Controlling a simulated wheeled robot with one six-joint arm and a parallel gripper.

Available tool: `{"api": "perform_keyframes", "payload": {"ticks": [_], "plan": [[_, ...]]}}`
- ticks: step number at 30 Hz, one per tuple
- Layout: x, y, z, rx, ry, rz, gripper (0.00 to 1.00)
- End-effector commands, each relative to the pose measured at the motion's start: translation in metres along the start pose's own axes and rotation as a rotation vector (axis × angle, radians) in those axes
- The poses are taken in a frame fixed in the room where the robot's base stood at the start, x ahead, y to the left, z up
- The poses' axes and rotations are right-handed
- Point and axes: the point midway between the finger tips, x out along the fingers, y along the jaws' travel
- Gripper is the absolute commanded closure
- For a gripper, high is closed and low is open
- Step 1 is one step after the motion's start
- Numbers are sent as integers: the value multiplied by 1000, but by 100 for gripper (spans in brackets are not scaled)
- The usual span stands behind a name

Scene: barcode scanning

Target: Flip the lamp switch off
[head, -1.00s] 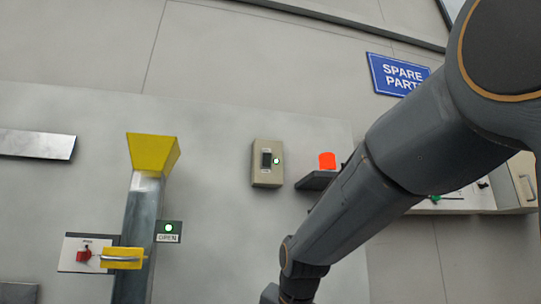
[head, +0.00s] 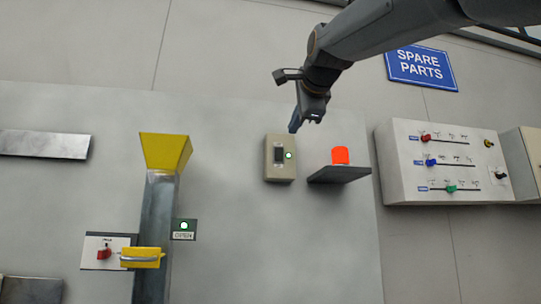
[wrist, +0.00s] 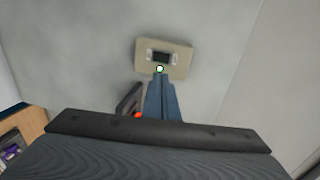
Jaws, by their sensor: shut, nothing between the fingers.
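The lamp switch is a beige wall box (head: 270,172) with a dark rocker (head: 278,155) and a lit, whitish-green indicator beside it. In the wrist view the box (wrist: 182,66) is straight ahead of my fingertips. The red-orange lamp (head: 340,155) glows on a dark shelf (head: 340,174) right of the switch; in the wrist view the lamp (wrist: 138,114) is mostly hidden. My gripper (head: 293,129) is shut and empty, with its blue fingers just above the box's upper right corner in the head view. I cannot tell whether the tips touch the box.
A yellow hopper (head: 165,150) on a metal chute stands to the left, with a lit OPEN sign (head: 183,236) beside it. A panel of coloured sliders (head: 405,180) is to the right. The wall around the switch is mostly bare.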

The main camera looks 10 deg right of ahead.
Motion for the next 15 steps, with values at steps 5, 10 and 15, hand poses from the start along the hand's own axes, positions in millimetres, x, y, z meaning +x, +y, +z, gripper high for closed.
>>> {"api": "perform_keyframes", "payload": {"ticks": [5,10,15], "plan": [[10,0,0,-1,0,4,100],[37,0,0,-1,0,6,100],[71,0,0,-1,0,6,100]]}}
